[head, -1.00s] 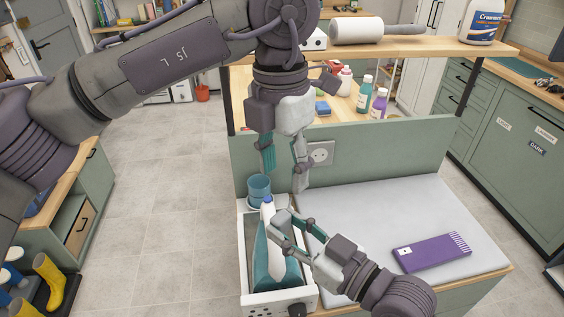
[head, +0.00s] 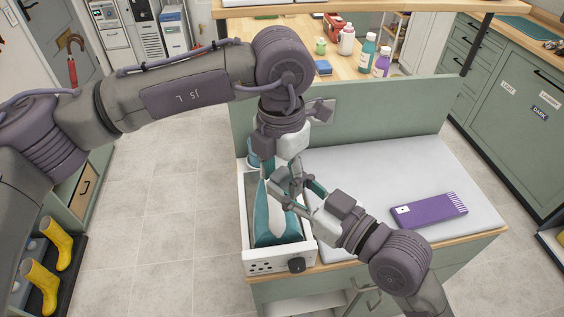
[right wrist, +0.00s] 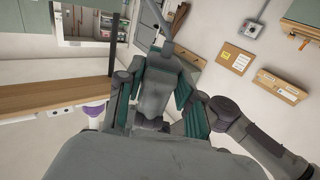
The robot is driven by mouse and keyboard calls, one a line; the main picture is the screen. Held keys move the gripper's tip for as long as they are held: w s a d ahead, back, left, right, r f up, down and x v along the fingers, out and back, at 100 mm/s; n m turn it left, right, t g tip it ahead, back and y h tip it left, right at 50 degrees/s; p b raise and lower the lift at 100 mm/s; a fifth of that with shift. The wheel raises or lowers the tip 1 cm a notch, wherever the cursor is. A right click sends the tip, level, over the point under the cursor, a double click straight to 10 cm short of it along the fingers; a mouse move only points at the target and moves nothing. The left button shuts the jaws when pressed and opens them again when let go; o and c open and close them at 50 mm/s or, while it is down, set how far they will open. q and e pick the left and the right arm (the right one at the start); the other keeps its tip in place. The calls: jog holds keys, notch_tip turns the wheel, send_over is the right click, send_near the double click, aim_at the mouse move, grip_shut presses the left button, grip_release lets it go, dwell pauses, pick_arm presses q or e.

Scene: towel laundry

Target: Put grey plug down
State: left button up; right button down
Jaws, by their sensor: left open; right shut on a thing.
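The plug cannot be made out in the head view. My left gripper (head: 287,178) is open, pointing down right beside the right gripper; its fingers overlap the right one's in the picture. Whether they touch is unclear.
The iron stands in a white tray (head: 265,264) with a dark knob. To the right lies a pale padded surface (head: 365,185) with a purple packet (head: 429,210) and free room around it.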

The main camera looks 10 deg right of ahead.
jog(key=shift+s+a+r, duration=0.15)
jog(key=shift+s+r, duration=0.05)
jog(key=shift+r, duration=0.2)
pick_arm(q)
grip_shut()
pick_arm(e)
jog(key=c, duration=1)
grip_release()
pick_arm(q)
jog(key=shift+s+r, duration=0.15)
jog(key=shift+s, duration=0.05)
pick_arm(e)
jog(key=o, duration=0.3)
jog(key=shift+s, duration=0.1)
jog(key=shift+o, duration=0.2)
jog(key=shift+f, duration=0.1)
jog(key=shift+f, duration=0.1)
